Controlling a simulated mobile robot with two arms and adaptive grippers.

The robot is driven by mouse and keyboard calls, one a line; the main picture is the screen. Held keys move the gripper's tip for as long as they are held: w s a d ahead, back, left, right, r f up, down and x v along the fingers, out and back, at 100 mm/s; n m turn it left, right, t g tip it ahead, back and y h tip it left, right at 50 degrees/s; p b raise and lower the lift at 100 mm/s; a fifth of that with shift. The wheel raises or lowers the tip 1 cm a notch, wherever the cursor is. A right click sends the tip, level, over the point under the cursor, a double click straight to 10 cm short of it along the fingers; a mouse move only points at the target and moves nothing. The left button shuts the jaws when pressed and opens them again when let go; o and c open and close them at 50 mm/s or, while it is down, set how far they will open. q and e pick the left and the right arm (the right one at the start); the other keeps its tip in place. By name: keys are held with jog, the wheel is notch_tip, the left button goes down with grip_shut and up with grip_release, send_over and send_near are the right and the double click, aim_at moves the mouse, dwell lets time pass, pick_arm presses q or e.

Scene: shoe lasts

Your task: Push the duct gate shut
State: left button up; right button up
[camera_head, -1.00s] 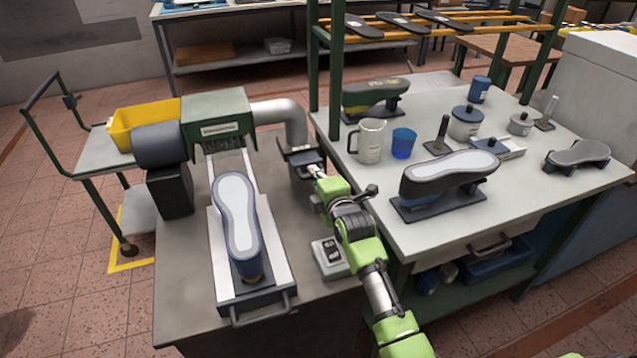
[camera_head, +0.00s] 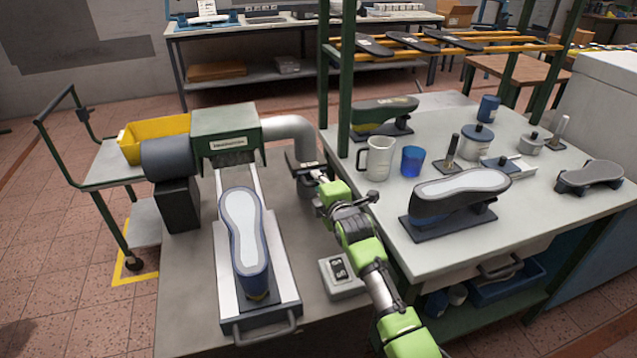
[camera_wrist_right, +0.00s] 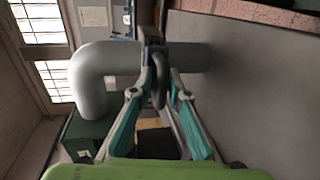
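The grey duct (camera_head: 290,127) bends out of the green machine and down to the bench; its curve also shows in the wrist view (camera_wrist_right: 92,83). The dark duct gate (camera_head: 300,158) sits on its lower part, with its plate sticking out toward my right arm. My right gripper (camera_head: 321,177) is at the gate's near right side. In the wrist view, a gap shows between the fingers of my right gripper (camera_wrist_right: 158,84), with a dark grey loop-shaped handle (camera_wrist_right: 158,92) between the tips. Whether the fingers press on it is unclear. My left gripper is out of view.
The machine (camera_head: 225,125) has a tray holding a shoe last (camera_head: 243,230) left of my arm. A switch box (camera_head: 341,277) sits close beside my right forearm. On the right, the table (camera_head: 420,240) carries a white mug (camera_head: 377,158), a blue cup (camera_head: 411,160) and more lasts.

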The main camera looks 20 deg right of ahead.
jog(key=shift+f, duration=0.1)
jog(key=v, duration=1.2)
jog(key=shift+a, duration=0.1)
